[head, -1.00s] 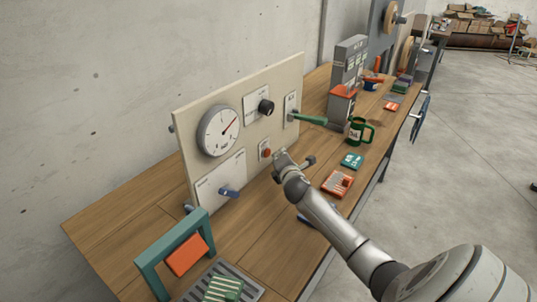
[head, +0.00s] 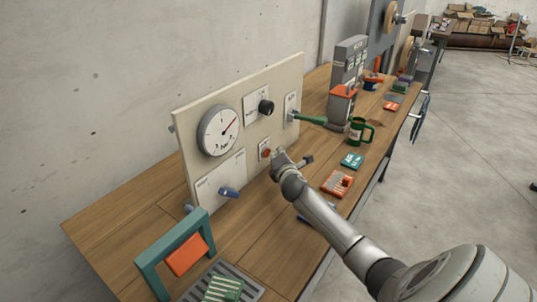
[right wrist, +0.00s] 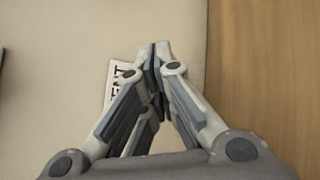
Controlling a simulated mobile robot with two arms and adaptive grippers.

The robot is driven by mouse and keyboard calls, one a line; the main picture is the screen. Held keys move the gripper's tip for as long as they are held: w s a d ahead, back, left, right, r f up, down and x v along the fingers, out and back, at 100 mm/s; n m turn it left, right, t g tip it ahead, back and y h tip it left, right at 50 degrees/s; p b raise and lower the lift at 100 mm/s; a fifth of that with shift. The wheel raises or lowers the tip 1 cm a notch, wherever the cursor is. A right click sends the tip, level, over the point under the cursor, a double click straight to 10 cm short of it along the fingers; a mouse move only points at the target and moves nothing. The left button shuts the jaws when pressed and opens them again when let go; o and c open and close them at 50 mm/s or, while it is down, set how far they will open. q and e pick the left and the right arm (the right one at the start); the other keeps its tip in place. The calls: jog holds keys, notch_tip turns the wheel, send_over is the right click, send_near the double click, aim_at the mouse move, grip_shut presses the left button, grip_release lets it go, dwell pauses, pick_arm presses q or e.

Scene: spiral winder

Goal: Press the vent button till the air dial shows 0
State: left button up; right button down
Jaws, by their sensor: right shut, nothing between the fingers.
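The orange-red vent button (head: 266,153) sits on a small white plate at the panel's lower right. My right gripper (head: 276,155) is shut and empty, its tips right beside the button. In the right wrist view, the shut fingers (right wrist: 155,52) reach to the panel over the vent label (right wrist: 118,80). They hide the button there, so I cannot tell whether they touch it. My left gripper is not in view.
A black knob (head: 266,107) and a green lever (head: 308,118) stick out above the button. A green mug (head: 358,131) and an orange-red box (head: 337,183) stand to the right on the wooden bench (head: 110,225).

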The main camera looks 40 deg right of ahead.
jog(key=shift+w+a, duration=0.1)
jog(key=shift+w, duration=0.3)
dwell(2.3)
dwell(0.3)
jog(key=shift+s+d+p, duration=0.25)
jog(key=shift+s+p, duration=0.15)
jog(key=shift+s, duration=0.45)
jog(key=shift+s+d, duration=0.1)
jog(key=shift+s, duration=0.15)
jog(key=shift+s+d+p, duration=0.2)
jog(key=shift+s+p, duration=0.15)
jog(key=shift+s, duration=0.35)
jog(key=shift+s+d+p, duration=0.2)
jog(key=shift+s+p, duration=0.2)
jog(key=shift+s, duration=0.3)
jog(key=shift+s+d+p, duration=0.2)
jog(key=shift+s+p, duration=0.15)
jog(key=shift+s, duration=0.35)
jog(key=shift+f, duration=0.1)
